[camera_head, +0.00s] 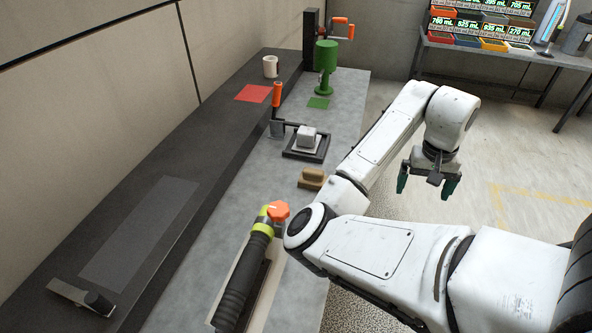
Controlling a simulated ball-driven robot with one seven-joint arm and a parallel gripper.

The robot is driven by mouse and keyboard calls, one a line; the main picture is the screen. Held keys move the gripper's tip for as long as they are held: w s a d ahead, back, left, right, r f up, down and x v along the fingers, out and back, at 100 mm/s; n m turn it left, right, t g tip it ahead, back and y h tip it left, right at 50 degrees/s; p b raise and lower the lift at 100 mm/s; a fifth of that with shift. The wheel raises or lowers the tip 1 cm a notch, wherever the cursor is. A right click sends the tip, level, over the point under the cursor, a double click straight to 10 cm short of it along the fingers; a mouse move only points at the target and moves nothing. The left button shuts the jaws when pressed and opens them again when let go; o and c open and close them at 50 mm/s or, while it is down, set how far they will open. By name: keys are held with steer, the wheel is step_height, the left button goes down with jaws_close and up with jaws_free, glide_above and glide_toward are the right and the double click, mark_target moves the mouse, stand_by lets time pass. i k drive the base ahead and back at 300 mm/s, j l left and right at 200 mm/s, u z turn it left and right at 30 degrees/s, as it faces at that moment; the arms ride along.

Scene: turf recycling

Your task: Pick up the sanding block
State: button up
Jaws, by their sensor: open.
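The likely sanding block is a small tan-brown block (312,177) with a rounded raised top. It lies near the right edge of the grey worktop (215,240), just left of my white arm. My gripper (427,186) hangs off the worktop's right side, to the right of the block and well apart from it. Its dark green fingers are spread and point downward, with nothing between them.
A black frame holding a grey block (307,137) sits behind the tan block, with an orange-handled lever (277,100) beside it. A black and lime tool (244,272) with an orange knob lies in front. A green press-like device (325,68) stands farther back.

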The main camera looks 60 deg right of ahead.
mark_target(310, 179)
steer(key=i, duration=0.95)
